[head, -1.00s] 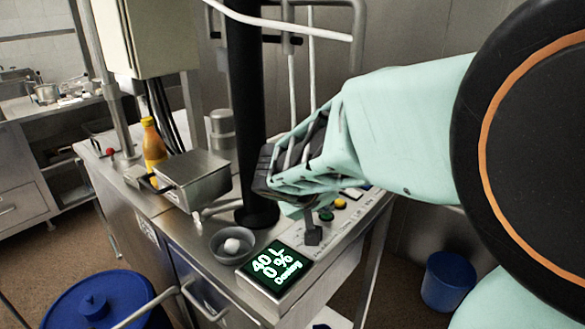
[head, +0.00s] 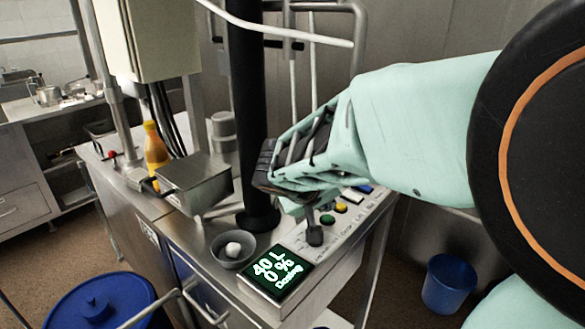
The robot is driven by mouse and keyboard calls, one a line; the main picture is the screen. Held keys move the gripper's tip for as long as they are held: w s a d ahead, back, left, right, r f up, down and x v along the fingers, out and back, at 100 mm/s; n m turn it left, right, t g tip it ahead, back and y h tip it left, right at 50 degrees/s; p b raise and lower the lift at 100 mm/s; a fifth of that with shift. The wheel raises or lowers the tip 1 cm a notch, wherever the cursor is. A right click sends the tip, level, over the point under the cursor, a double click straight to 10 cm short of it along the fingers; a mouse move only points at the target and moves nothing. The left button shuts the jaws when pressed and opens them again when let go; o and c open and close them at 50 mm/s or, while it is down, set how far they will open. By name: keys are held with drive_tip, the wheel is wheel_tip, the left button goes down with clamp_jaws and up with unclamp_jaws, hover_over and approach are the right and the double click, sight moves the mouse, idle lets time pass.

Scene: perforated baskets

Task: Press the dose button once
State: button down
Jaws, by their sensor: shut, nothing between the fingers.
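The button row lies on the steel control panel (head: 300,238). It shows a green button (head: 327,219), a yellow button (head: 341,208), a white one (head: 353,195) and a blue one (head: 364,188). Their labels are too small to read for certain, so I cannot tell which is the dose button. My gripper (head: 315,236) points down at the panel with its dark fingertips together and empty, just in front of the green button. Whether they touch the panel or a button under them is hidden. The display (head: 277,272) reads "40 L 0 % Dosing" in green.
A grey bowl (head: 222,260) with a white round item stands left of the display. A steel box (head: 195,182), a yellow bottle (head: 155,150) and a black column (head: 246,110) stand farther back. Blue bins (head: 448,284) are on the floor.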

sight(326, 218)
drive_tip(key=shift+r+p, duration=1.5)
drive_tip(key=shift+r, duration=1.1)
